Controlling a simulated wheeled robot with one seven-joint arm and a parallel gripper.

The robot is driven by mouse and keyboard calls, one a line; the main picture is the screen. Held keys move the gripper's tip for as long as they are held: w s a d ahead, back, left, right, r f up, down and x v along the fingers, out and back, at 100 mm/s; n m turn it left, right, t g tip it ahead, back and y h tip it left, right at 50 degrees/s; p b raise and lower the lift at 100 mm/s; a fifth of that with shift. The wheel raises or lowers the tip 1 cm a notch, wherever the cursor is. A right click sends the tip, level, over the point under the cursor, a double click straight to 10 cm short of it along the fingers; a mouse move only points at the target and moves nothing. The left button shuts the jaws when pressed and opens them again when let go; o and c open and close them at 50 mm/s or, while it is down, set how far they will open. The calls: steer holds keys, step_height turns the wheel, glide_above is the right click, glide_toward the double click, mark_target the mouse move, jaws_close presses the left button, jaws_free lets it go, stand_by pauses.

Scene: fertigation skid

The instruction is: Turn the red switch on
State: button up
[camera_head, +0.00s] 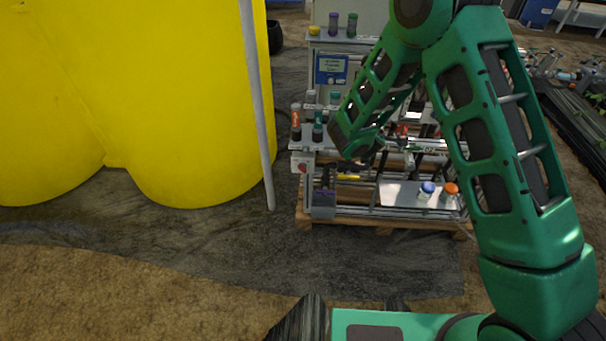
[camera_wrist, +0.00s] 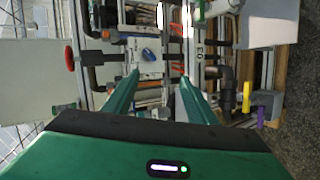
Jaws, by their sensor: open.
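A small red round switch (camera_head: 303,167) shows on a pale box at the left side of the skid in the head view. It is too small to tell its setting. In the wrist view a red round knob (camera_wrist: 69,58) stands at the left, seen nearly edge-on; I cannot tell whether it is the same part. My gripper (camera_wrist: 161,78) is open, with nothing between its fingers. It points at the skid's pipes and a white box with a blue knob (camera_wrist: 148,54). In the head view my arm hides most of the gripper.
Large yellow tanks (camera_head: 200,90) and a slanting grey pole (camera_head: 256,100) stand left of the skid. Bottles with blue and orange caps (camera_head: 451,189) stand on its lower shelf. A yellow handle (camera_wrist: 247,97) and purple handle (camera_wrist: 262,115) stick out. Open ground lies in front.

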steer(key=a+f+n+t+y, duration=0.2)
steer(key=a+f+n+y, duration=0.1)
steer(key=a+f+n, duration=0.7)
steer(key=n+y, duration=0.5)
steer(key=n, duration=0.1)
glide_toward(302, 171)
steer(key=shift+y, duration=0.3)
steer(key=shift+x, duration=4.35)
steer(key=shift+w+d, duration=0.1)
steer(key=shift+d, duration=0.05)
steer(key=c, duration=1.1)
